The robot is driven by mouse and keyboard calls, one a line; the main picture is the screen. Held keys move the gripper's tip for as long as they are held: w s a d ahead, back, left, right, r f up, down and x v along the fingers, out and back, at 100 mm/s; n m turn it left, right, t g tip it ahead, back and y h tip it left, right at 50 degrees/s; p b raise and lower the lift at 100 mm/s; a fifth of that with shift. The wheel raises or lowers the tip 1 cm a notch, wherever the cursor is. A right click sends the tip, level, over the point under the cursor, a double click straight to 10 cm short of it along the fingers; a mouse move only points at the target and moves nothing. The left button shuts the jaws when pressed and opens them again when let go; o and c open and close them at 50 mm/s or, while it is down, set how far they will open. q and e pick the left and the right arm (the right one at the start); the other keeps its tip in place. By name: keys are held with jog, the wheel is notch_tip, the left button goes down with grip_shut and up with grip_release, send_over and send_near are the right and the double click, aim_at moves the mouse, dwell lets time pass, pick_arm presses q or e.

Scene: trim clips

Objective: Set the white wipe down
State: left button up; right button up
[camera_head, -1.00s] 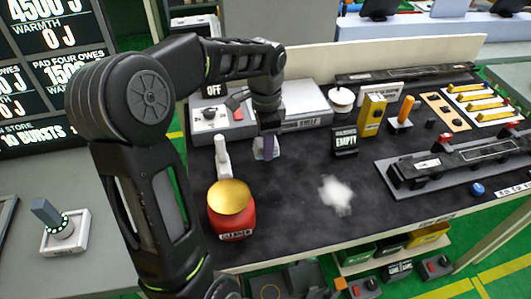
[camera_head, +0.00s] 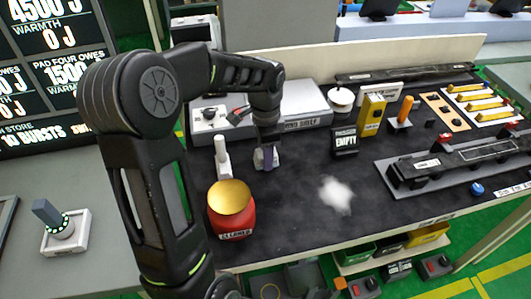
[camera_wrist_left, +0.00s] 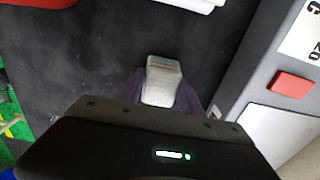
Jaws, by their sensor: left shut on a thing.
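My left gripper (camera_head: 266,158) is shut on the white wipe (camera_wrist_left: 162,78) and points down over the dark worktop (camera_head: 290,215). In the left wrist view the wipe sits between the purple fingers as a small pale block. In the head view the fingers hide most of it, and only pale edges show. The gripper is low, at or close above the worktop; I cannot tell whether the wipe touches it. My right gripper is not in view.
A white fuzzy patch (camera_head: 336,194) lies to the right, with bare worktop between. A black EMPTY sign (camera_head: 345,140) stands beyond.

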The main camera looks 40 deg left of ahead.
pick_arm(q)
jog(key=o, duration=1.3)
jog(key=shift+f, duration=0.1)
notch_tip(320, 180, up, 12)
jog(key=shift+r, duration=0.2)
